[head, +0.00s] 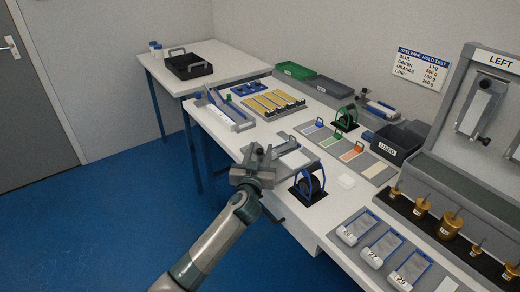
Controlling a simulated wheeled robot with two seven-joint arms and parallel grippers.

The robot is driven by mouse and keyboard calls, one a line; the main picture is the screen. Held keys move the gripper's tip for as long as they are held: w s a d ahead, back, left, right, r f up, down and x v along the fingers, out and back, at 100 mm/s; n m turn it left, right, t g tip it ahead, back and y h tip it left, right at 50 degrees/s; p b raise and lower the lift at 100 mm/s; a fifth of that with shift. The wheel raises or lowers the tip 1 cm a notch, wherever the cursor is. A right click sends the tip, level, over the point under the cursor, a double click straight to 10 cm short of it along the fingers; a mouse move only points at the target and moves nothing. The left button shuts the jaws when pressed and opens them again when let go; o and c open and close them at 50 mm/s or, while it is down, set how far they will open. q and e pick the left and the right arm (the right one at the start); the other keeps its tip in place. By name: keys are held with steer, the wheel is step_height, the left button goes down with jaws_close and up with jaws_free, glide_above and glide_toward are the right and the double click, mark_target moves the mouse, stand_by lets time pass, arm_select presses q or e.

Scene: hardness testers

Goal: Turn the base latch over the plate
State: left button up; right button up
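My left gripper (262,153) is in the middle of the head view, above the front edge of the long white table, with its arm coming up from the bottom. Its fingers overlap the near side of a grey fixture with a pale plate (295,159). I cannot tell whether they are open, or touching the fixture. The base latch cannot be made out; the gripper covers part of that area. My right gripper is not in view.
A black round device with a blue frame (308,184) stands right of the fixture. Colored-tab cards (340,142), a dark bin (394,146) and brass weights (451,222) lie farther right. A tray of yellow bars (272,103) is behind. A white side table (222,56) stands at back left.

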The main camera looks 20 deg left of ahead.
arm_select(q)
steer(key=shift+w, duration=0.35)
steer(key=shift+a, duration=0.1)
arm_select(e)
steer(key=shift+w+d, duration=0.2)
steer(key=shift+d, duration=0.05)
